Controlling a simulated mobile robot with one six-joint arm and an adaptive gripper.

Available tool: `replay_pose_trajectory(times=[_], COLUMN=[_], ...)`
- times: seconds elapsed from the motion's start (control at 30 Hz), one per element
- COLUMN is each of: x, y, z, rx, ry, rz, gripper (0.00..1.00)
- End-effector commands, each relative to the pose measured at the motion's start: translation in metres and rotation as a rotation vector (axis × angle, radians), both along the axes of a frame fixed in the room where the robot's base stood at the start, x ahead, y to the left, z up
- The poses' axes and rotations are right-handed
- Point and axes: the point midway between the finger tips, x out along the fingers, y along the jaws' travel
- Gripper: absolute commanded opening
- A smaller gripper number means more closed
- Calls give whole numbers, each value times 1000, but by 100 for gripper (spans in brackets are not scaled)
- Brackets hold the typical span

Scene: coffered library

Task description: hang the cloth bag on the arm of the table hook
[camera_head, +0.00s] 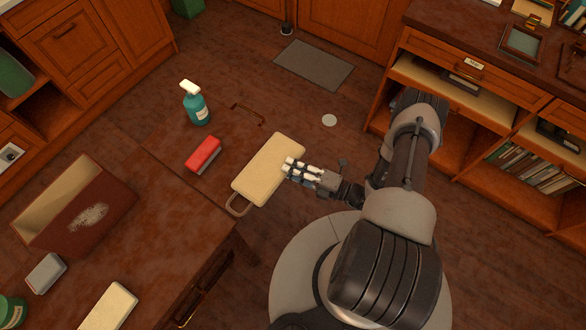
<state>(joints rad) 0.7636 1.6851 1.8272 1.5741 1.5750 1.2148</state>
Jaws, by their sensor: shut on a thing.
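A flat cream cloth bag (268,165) with a grey-brown loop handle (238,206) is in the middle of the head view. The loop points toward the lower left. My gripper (290,170) is shut on the bag at its right edge, and the fingers cover a small part of it. The bag and the bracket are apart in the picture.
A teal spray bottle (197,108) and a red block-like object (203,154) are left of the bag. A brown box (85,212), a grey block (46,273) and a cream block (108,306) are on the wooden table (165,245). A shelf unit (490,95) stands at right.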

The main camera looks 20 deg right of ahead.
Motion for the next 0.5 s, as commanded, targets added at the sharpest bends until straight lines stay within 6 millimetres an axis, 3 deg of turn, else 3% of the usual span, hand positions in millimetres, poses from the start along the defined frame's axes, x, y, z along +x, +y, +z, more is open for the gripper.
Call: replay_pose_trajectory(times=[0.13,0.17,0.43,0.5], x=[0,0,0,0], y=[0,0,0,0], z=[-5,-4,-3,-3], rx=[0,0,0,0], ry=[0,0,0,0], rz=[0,0,0,0], gripper=[0,25,43,43])
